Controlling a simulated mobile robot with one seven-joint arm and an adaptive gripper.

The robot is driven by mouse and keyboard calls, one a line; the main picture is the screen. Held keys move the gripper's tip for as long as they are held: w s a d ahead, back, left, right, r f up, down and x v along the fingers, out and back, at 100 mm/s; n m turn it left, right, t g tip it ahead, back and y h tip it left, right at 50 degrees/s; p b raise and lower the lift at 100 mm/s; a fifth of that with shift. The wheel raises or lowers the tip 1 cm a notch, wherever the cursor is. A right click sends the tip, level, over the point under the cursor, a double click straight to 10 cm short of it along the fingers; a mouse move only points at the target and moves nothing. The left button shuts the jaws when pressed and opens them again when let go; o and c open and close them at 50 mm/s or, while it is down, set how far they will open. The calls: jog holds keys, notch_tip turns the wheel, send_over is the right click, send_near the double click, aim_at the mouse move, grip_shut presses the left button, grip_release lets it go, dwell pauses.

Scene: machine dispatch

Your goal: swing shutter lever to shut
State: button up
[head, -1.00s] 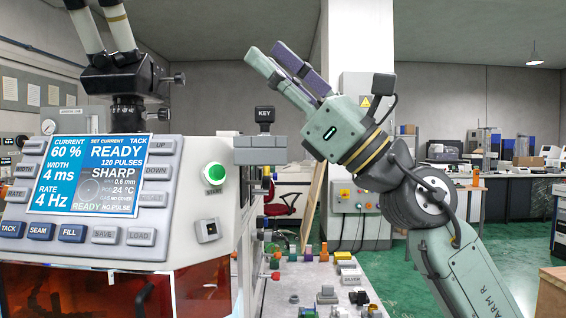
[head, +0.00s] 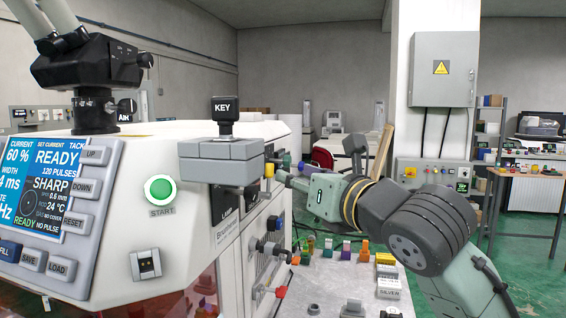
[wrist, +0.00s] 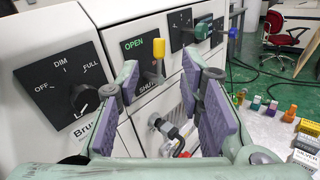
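The shutter lever (wrist: 157,50) shows in the wrist view as a yellow knob on a stem, standing roughly upright on a black plate (wrist: 144,70). The plate reads OPEN at its upper left and SHUT lower down, partly hidden. The knob is at the upper, OPEN end. My gripper (wrist: 160,74) is open and empty, its purple-padded fingers on either side of the lever in the picture. I cannot tell whether either finger touches it.
Hose fittings (wrist: 170,130) stick out below. Small coloured blocks (wrist: 271,107) stand on the table at right. A key box (head: 222,150) juts from the machine's corner.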

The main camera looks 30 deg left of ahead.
aim_at(272, 167)
jog(key=p+x, duration=0.3)
jog(key=x, duration=0.5)
jog(key=shift+w+a+r, duration=0.15)
jog(key=shift+a, duration=0.2)
jog(key=shift+w+a, duration=0.35)
jog(key=shift+a, duration=0.15)
jog(key=shift+c, duration=0.5)
grip_shut()
